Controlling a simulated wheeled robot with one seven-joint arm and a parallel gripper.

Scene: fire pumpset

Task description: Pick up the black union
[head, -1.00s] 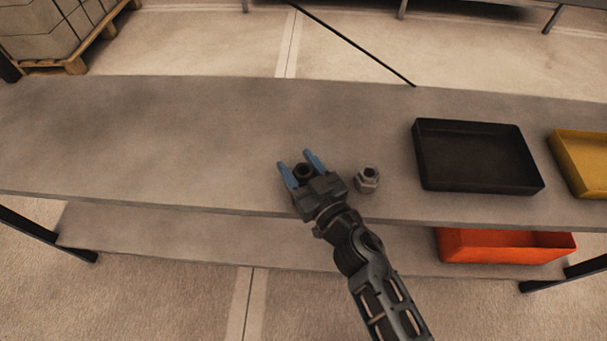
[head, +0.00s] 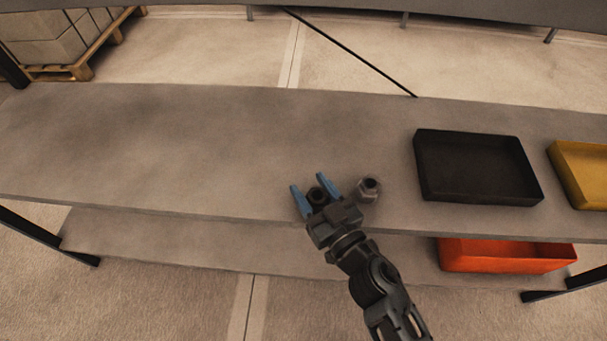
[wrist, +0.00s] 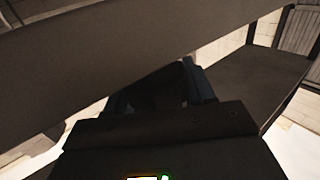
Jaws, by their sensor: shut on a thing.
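The black union (head: 316,195) is a small dark fitting between the blue fingers of my gripper (head: 316,193) in the head view. The fingers are shut on it, near the front edge of the grey bench. Whether it touches the bench top cannot be told. The wrist view is dark; my gripper (wrist: 158,88) shows there with a dark shape between its fingers.
A grey metal union (head: 368,188) stands just right of my gripper. A black tray (head: 478,199) and a yellow tray (head: 585,202) are farther right on the bench (head: 150,150). An orange bin (head: 505,262) is on the lower shelf. The left of the bench is clear.

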